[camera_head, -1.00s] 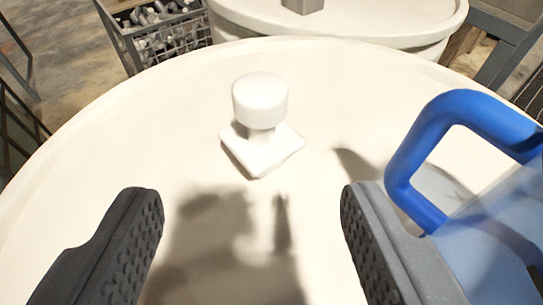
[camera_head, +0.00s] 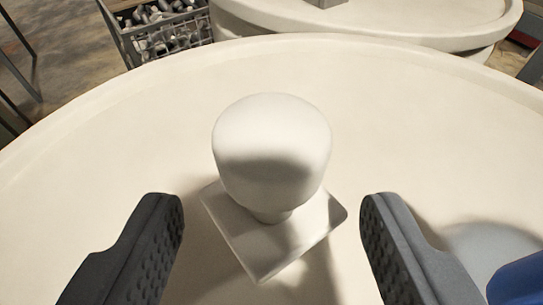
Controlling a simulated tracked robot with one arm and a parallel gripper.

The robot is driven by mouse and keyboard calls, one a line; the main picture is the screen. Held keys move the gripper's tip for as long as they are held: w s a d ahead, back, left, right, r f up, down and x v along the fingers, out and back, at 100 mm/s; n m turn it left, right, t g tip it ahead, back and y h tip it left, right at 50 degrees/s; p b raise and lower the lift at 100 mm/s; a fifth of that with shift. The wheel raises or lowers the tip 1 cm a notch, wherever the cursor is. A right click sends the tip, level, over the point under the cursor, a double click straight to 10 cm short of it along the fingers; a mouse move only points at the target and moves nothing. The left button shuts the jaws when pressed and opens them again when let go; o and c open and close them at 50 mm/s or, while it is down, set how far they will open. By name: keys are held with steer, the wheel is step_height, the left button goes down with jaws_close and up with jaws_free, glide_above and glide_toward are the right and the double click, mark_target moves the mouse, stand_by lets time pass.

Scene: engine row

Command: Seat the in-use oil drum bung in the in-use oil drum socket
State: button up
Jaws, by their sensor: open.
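A white bung (camera_head: 270,150) with a rounded knob on a short neck and a square base plate (camera_head: 262,262) stands upright on the cream drum top (camera_head: 110,130). I cannot tell whether it sits on the surface or in a socket; no socket opening shows. My gripper (camera_head: 272,205) is open, with one dark ribbed finger on each side of the bung. Neither finger touches the knob in the picture, and a gap shows on both sides.
A blue object (camera_head: 518,280) shows at the lower right edge, close to the right finger. Behind stands another pale drum (camera_head: 440,38) with a grey block (camera_head: 325,3) on it. A wire basket of metal parts (camera_head: 160,38) is at the back left.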

steer(key=shift+p+x, duration=0.35)
steer(key=shift+x, duration=2.55)
steer(key=shift+r, duration=0.1)
steer(key=c, duration=1.1)
